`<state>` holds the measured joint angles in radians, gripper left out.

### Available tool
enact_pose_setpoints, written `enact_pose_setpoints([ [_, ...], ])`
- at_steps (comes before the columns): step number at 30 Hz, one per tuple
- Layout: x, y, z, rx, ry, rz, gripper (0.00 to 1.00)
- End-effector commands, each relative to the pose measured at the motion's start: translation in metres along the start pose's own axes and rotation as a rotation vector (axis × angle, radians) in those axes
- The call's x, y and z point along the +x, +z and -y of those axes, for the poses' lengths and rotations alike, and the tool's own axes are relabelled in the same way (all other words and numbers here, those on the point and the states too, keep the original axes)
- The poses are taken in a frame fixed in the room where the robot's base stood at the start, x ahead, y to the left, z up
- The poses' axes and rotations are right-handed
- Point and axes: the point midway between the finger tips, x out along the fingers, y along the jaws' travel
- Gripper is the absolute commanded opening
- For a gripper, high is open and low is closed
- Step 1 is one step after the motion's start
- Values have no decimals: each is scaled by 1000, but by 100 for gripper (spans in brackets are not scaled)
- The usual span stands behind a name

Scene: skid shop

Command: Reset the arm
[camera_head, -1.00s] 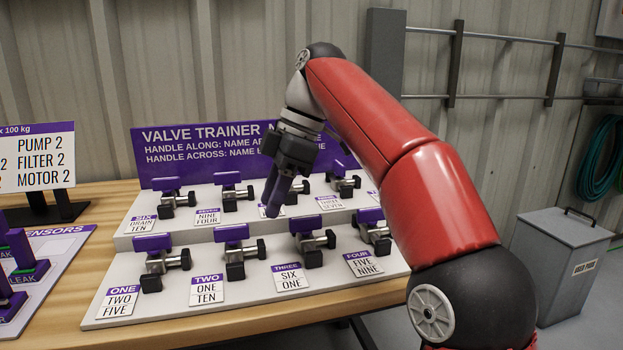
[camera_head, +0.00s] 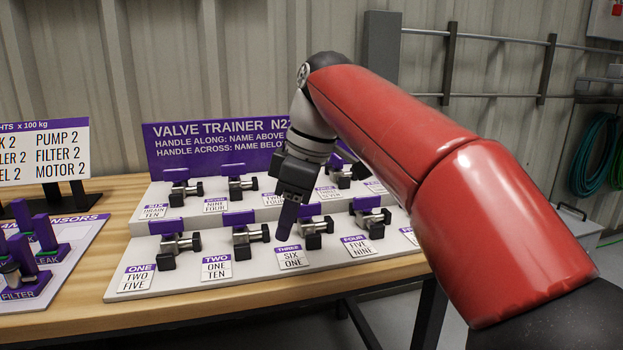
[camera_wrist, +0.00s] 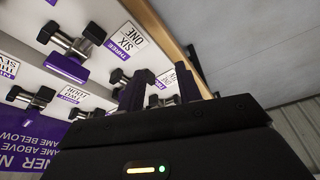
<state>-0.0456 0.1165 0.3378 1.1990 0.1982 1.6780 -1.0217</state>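My gripper (camera_head: 287,220) hangs fingers-down in front of the valve trainer board (camera_head: 118,284), just above the card labelled THREE (camera_head: 292,257). In the wrist view my gripper (camera_wrist: 160,84) shows two dark fingers apart, with nothing visible held between them. Valves with purple handles stand in two stepped rows. The valve above card TWO (camera_head: 245,236) is left of the fingers, and the valve above card THREE (camera_head: 314,230) is just right of them. My forearm and wrist hide part of the back row and the sign. Contact with a valve cannot be told.
The purple sign (camera_head: 215,147) stands behind the board on the wooden table (camera_head: 215,307). A sensor board (camera_head: 62,258) and a weights sign (camera_head: 45,152) are at left. A grey bin (camera_head: 578,228) stands on the floor at right, below a hanging hose (camera_head: 592,150).

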Motion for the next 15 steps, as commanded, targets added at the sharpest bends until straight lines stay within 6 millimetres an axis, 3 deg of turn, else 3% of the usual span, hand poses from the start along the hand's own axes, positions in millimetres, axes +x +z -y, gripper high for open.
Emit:
enact_pose_setpoints([
  [5, 10, 40, 23, 256, 113, 40, 35],
  [11, 37, 118, 62, 667, 295, 33, 35],
  [15, 66, 177, 95, 942, 408, -18, 35],
])
